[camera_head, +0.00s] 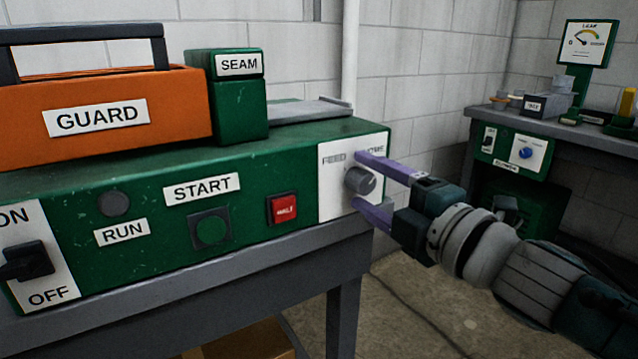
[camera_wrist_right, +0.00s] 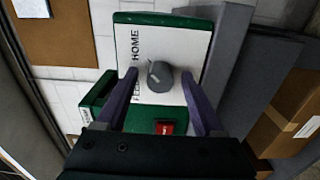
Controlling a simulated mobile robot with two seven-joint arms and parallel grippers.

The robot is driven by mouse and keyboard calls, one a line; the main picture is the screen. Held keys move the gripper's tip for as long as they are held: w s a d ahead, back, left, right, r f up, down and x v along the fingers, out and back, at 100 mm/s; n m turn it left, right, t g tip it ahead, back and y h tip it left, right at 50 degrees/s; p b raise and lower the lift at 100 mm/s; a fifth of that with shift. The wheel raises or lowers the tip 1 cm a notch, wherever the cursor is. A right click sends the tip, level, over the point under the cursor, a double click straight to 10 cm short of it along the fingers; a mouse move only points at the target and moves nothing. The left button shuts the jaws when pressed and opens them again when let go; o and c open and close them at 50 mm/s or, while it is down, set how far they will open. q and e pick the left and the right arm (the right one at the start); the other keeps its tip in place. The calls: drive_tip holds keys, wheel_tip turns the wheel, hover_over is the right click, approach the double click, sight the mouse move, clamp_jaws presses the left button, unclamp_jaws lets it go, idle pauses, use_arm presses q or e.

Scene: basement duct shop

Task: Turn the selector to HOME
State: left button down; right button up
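The selector is a dark grey round knob (camera_head: 360,181) on a white plate (camera_head: 336,203) at the right end of the green machine's front. The plate reads FEED at left and HOME at right; the upper finger partly covers HOME in the head view. In the wrist view the knob (camera_wrist_right: 160,77) sits between both fingers, and its small mark seems to face the lettering; I cannot tell its exact setting. My right gripper (camera_head: 356,178) is open, its purple fingers above and below the knob, with gaps visible in the wrist view (camera_wrist_right: 158,74). My left gripper is out of view.
A red button (camera_head: 283,208) is left of the plate. Further left are START and RUN controls and a black ON/OFF switch (camera_head: 27,262). An orange GUARD box (camera_head: 150,130) and green SEAM block (camera_head: 238,105) stand on top. A second bench (camera_head: 480,123) is at right.

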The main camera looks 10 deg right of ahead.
drive_tip(key=p+v, duration=0.1)
drive_tip(key=v, duration=0.9)
